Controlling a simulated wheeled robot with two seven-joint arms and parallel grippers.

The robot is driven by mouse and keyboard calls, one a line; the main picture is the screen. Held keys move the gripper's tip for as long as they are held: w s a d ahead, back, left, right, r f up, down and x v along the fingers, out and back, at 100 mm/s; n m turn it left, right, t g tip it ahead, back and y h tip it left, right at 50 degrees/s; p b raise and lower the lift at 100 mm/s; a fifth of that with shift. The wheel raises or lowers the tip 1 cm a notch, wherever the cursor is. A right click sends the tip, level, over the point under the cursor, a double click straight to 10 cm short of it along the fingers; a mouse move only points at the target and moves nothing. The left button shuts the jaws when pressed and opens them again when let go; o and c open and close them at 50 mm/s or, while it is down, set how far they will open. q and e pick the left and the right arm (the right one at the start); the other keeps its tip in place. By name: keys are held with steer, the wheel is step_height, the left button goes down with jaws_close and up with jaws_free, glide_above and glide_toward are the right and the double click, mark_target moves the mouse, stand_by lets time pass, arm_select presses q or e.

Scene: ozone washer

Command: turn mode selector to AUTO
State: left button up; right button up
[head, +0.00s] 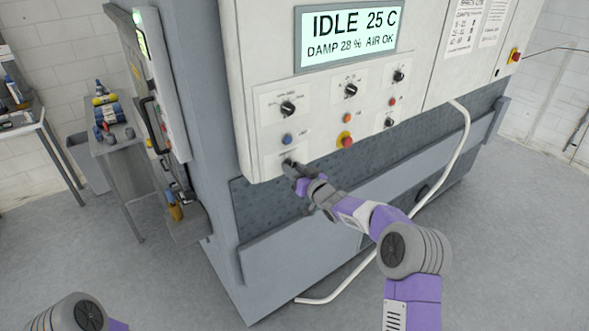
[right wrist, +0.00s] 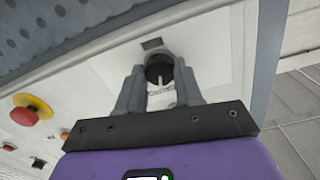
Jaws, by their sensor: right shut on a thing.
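A black rotary knob (right wrist: 159,67) sits on a white label plate at the lower left of the machine's control panel (head: 249,95). My right gripper (head: 291,166) reaches it from below right. In the right wrist view its two grey fingers (right wrist: 160,80) stand either side of the knob, shut on it. My left gripper is out of view.
Three more black knobs (head: 288,108) (head: 351,90) (head: 398,75) sit higher on the panel. A red stop button on yellow (head: 345,140) and a blue button (head: 287,139) are near my right gripper. The display (head: 350,34) reads IDLE 25 C. A white hose (head: 452,160) hangs at the right.

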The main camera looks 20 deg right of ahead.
stand_by(0.4)
steer(key=o, duration=1)
steer(key=shift+o, duration=0.2)
steer(key=shift+s, duration=0.1)
steer(key=b+v, duration=0.1)
steer(key=v, duration=0.6)
steer(key=shift+s+b, duration=0.2)
steer(key=shift+b, duration=0.1)
